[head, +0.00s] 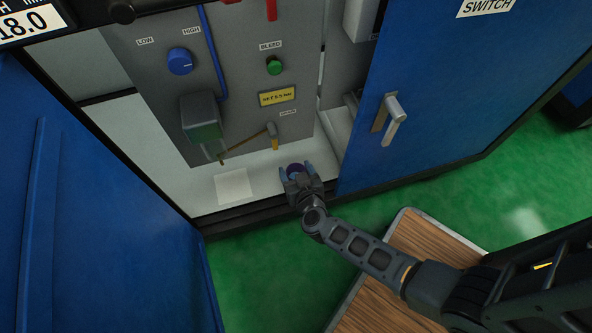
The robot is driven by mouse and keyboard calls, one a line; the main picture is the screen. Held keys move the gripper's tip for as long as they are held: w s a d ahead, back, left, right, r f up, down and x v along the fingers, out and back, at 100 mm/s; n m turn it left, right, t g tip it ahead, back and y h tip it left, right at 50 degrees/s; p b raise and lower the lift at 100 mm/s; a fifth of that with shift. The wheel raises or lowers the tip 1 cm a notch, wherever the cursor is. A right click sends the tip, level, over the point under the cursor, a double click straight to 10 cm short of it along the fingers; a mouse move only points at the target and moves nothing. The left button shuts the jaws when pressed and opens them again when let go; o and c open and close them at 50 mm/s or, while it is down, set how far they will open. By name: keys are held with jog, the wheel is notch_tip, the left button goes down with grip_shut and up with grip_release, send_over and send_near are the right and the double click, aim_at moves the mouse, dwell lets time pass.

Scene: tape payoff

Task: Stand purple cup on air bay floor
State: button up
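The purple cup (296,170) is small and dark in the head view, at the front of the open bay. My gripper (298,178) reaches over the bay's front sill with its fingers on both sides of the cup. Its fingers hide much of the cup, and I cannot tell whether they press on it or whether the cup touches the floor. The air bay floor (260,172) is a pale surface below the grey panel, with a white square sheet (233,187) lying on it left of my gripper.
The grey panel carries a blue knob (180,61), a green button (274,66) and a drain pipe with a brass end (272,137) behind the cup. A blue door (440,90) with a handle stands right, another blue door (95,210) left. A wooden-topped surface (400,270) lies below my arm.

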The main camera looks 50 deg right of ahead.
jog(key=shift+o, duration=1.2)
jog(key=shift+r, duration=0.15)
jog(key=shift+s+a+r+p, duration=0.15)
jog(key=shift+s+r+p, duration=0.05)
jog(key=shift+p, duration=0.1)
jog(key=s+a+r+n+t+y+p, duration=0.1)
jog(key=s+a+r+t+y+p, duration=0.1)
jog(key=s+a+r, duration=0.55)
jog(key=s+a+r+n+t+y+p, duration=0.1)
jog(key=s+a+r+n+t+p, duration=0.2)
jog(key=s+r, duration=0.75)
jog(key=s+a+r+n+y, duration=0.1)
jog(key=s+r+y, duration=0.1)
jog(key=r, duration=0.9)
jog(key=s+a+r+n+g+y, duration=0.1)
jog(key=s+r, duration=0.4)
jog(key=r, duration=0.6)
jog(key=shift+s+r+n+y, duration=0.3)
jog(key=shift+n+y, duration=0.3)
jog(key=shift+y, duration=0.3)
